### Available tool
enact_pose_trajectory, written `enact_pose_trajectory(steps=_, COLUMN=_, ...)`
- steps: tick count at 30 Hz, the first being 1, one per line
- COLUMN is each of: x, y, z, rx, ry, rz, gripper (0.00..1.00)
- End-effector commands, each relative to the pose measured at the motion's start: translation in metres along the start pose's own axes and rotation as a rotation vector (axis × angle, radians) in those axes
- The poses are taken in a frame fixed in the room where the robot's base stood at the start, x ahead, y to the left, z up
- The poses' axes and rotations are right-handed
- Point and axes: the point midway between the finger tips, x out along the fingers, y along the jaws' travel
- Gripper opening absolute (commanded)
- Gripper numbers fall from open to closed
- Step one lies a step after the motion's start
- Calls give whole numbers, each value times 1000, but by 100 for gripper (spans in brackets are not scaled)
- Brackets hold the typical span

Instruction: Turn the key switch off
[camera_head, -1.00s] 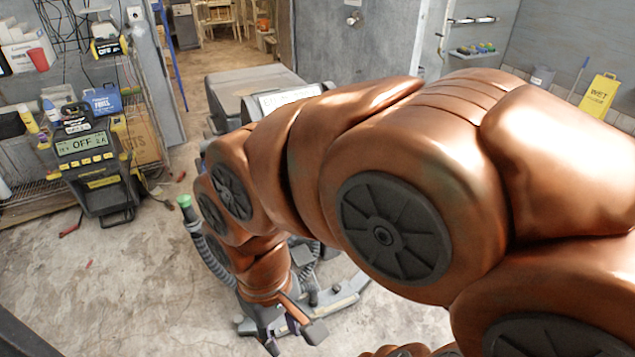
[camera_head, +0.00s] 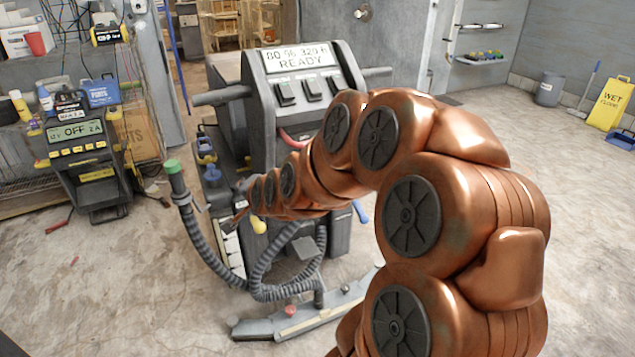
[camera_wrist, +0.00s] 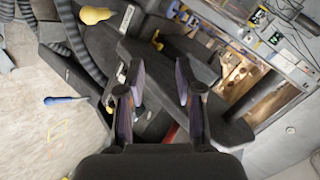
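The floor machine (camera_head: 300,100) stands ahead of me, its display reading "READY" above three dark rocker switches (camera_head: 312,88). I cannot make out the key switch for certain. In the wrist view, a small yellow piece (camera_wrist: 158,41) sits on the machine's dark body (camera_wrist: 130,50), beyond my fingertips; I cannot tell if it is the key. My gripper (camera_wrist: 160,78) is open, with nothing between its fingers. In the head view my arm reaches to the machine's left side, and its end is small and partly lost against the dark parts there.
A ribbed grey hose (camera_head: 205,245) with a green end loops at the machine's left. A yellow knob (camera_head: 258,226) is low on the machine. A charger (camera_head: 85,160) reading "OFF" stands by the left shelves. A yellow wet-floor sign (camera_head: 608,104) is far right.

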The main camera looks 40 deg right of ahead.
Motion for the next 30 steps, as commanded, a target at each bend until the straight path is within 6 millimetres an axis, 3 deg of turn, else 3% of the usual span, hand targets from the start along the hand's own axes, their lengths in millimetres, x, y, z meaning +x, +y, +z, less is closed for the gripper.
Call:
enact_pose_trajectory(steps=1, x=21, y=23, z=-12, rx=73, ry=61, rz=-29, gripper=35)
enact_pose_trajectory(steps=6, x=50, y=59, z=-77, rx=301, ry=284, rz=-163, gripper=35)
enact_pose_trajectory(steps=12, x=55, y=104, z=-142, rx=498, ry=505, rz=-304, gripper=35)
enact_pose_trajectory(steps=15, x=52, y=119, z=-162, rx=552, ry=574, rz=-351, gripper=35)
enact_pose_trajectory(steps=23, x=47, y=126, z=-181, rx=593, ry=630, rz=-394, gripper=35)
enact_pose_trajectory(steps=30, x=56, y=123, z=-189, rx=592, ry=627, rz=-391, gripper=35)
